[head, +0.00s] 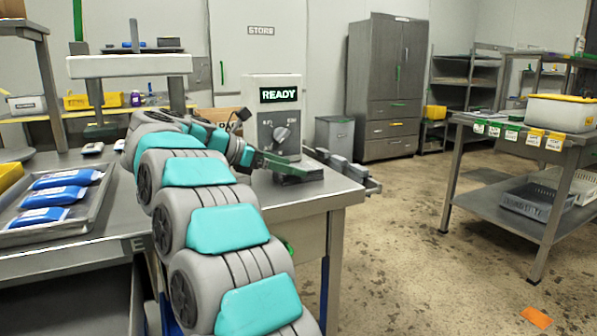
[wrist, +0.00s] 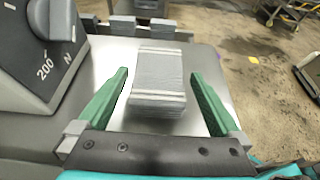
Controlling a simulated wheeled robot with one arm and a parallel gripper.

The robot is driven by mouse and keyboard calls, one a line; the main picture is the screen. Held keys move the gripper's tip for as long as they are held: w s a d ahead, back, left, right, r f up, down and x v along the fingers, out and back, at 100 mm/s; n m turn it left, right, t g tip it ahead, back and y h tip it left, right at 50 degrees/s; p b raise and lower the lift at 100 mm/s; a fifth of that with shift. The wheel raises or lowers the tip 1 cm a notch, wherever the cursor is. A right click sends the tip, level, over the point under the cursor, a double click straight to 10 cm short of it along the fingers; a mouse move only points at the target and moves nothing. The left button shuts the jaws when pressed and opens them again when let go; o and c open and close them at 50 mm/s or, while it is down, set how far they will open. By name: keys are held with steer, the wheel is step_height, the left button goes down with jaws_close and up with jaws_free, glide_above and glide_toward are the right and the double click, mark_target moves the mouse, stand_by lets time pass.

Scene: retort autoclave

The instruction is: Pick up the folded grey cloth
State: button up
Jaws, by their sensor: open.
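My gripper (wrist: 159,74) is open, with one green finger on each side of the cloth. Gaps show between both fingers and the cloth, so they look apart from it. In the head view my gripper (head: 292,166) is low over the bench's right end, in front of the machine with the READY display. I cannot make out the cloth clearly there.
The grey machine (head: 272,122) with a dial stands close beside my gripper. Grey blocks (head: 347,170) stick out at the bench's right edge. A tray (head: 88,222) with blue packets is at left. The floor between the bench and the right-hand table (head: 515,142) is open.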

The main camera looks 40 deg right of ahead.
steer(key=shift+x, duration=1.7)
steer(key=c, duration=1.3)
